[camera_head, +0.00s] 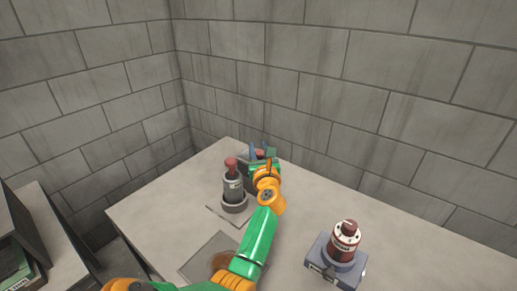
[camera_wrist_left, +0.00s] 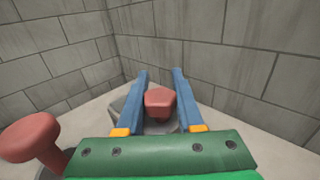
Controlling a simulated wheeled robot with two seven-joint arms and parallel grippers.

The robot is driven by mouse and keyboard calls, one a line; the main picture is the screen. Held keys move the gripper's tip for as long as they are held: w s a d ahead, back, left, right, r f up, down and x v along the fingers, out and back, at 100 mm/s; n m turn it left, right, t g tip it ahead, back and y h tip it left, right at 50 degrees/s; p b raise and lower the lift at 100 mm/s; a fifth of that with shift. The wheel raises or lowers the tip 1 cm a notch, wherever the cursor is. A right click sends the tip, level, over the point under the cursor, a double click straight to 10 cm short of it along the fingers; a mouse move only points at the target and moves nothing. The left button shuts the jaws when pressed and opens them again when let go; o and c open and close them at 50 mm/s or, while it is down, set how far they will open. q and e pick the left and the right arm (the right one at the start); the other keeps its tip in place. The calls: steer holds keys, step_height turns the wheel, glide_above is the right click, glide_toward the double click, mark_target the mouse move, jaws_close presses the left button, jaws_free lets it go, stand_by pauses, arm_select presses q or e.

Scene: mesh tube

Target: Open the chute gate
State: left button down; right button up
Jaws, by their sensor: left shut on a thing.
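My left gripper (camera_head: 262,152) is at the back of the table, with its arm reaching in from the lower left. In the left wrist view its two blue fingers (camera_wrist_left: 160,82) stand on either side of a red knob (camera_wrist_left: 160,102) and are shut on it. The knob sits on a grey base (camera_wrist_left: 128,104), mostly hidden by the gripper. A grey cylinder (camera_head: 233,188) with its own red knob (camera_head: 231,164) stands upright just left of the gripper; that knob also shows in the left wrist view (camera_wrist_left: 32,137). I cannot tell which part is the chute gate. My right gripper is out of view.
A dark red canister (camera_head: 345,240) stands in a blue-grey holder (camera_head: 325,262) at the right. Block walls close off the back and left.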

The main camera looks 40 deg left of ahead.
arm_select(q)
steer(key=d, duration=0.2)
steer(key=d+b, duration=0.1)
steer(key=shift+w+d+f, duration=0.15)
steer(key=shift+w+d, duration=0.05)
steer(key=shift+d, duration=0.55)
steer(key=c, duration=0.5)
jaws_free()
steer(key=shift+a, duration=0.1)
steer(key=shift+c, duration=0.2)
